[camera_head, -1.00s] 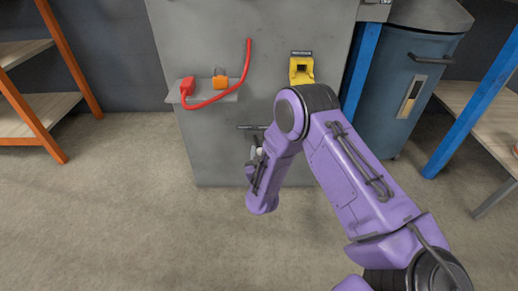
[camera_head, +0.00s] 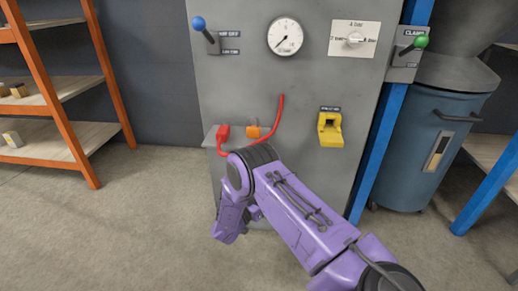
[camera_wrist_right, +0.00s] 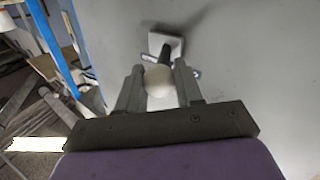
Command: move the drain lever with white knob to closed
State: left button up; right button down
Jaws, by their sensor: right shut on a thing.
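The drain lever's white knob (camera_wrist_right: 158,88) shows in the right wrist view, on a short dark shaft that runs to a square grey mount (camera_wrist_right: 166,45) on the grey panel. My right gripper (camera_wrist_right: 160,72) is shut on the knob, one finger on each side. In the head view my purple right arm (camera_head: 295,212) covers the lever, its knob and the fingertips. The lever's closed and open marks cannot be read in either view. My left gripper is not in view.
A green-knobbed clamp lever (camera_head: 420,42) is at right, above a blue bin (camera_head: 420,150).

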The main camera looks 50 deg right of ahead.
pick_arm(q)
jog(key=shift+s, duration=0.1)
pick_arm(e)
jog(key=shift+w+r, duration=0.2)
jog(key=shift+w, duration=0.2)
jog(key=c, duration=0.8)
grip_release()
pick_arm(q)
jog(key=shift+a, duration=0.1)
pick_arm(e)
jog(key=shift+o, duration=0.2)
jog(key=shift+f, duration=0.1)
pick_arm(q)
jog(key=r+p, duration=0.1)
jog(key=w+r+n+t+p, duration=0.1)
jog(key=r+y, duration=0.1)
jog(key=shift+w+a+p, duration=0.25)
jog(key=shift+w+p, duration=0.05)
jog(key=shift+p, duration=0.1)
pick_arm(e)
jog(key=a, duration=1)
jog(key=shift+s+a, duration=0.2)
jog(key=shift+a, duration=0.05)
